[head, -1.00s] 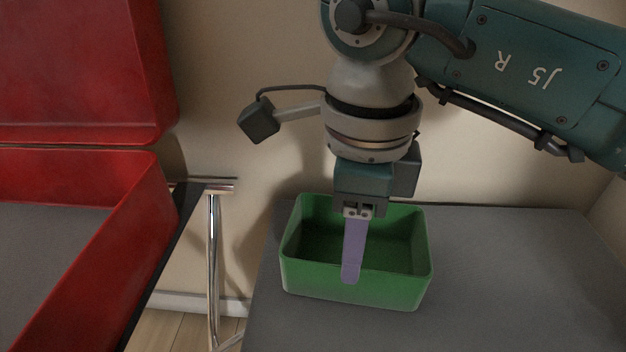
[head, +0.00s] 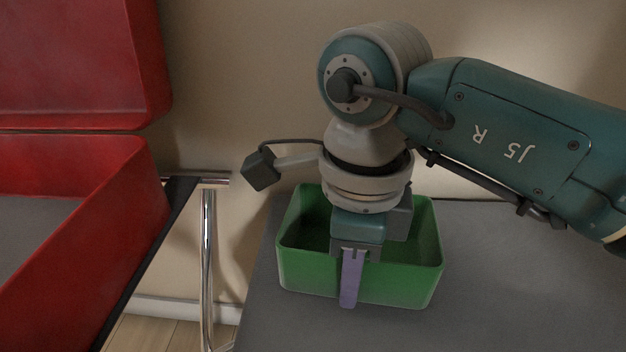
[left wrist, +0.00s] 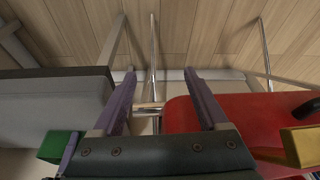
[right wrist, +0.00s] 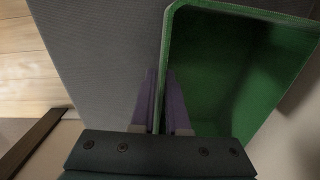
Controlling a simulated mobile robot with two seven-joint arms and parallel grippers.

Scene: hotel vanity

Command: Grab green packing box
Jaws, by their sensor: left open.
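The green packing box (head: 400,288) is an open, empty-looking bin standing on a grey table top. It fills the right of the right wrist view (right wrist: 225,75), and a green corner shows in the left wrist view (left wrist: 57,147). My right gripper (head: 350,300) points down at the box's near wall, one purple finger outside it and the other hidden in the head view. In the right wrist view the fingers (right wrist: 161,95) are close together on either side of the wall, shut on it. My left gripper (left wrist: 158,80) is open and empty, away from the box.
A red open case (head: 130,210) stands on a dark-edged folding stand with a chrome leg (head: 208,260) at the left. The grey table (head: 530,270) is clear right of the box. A wall is close behind.

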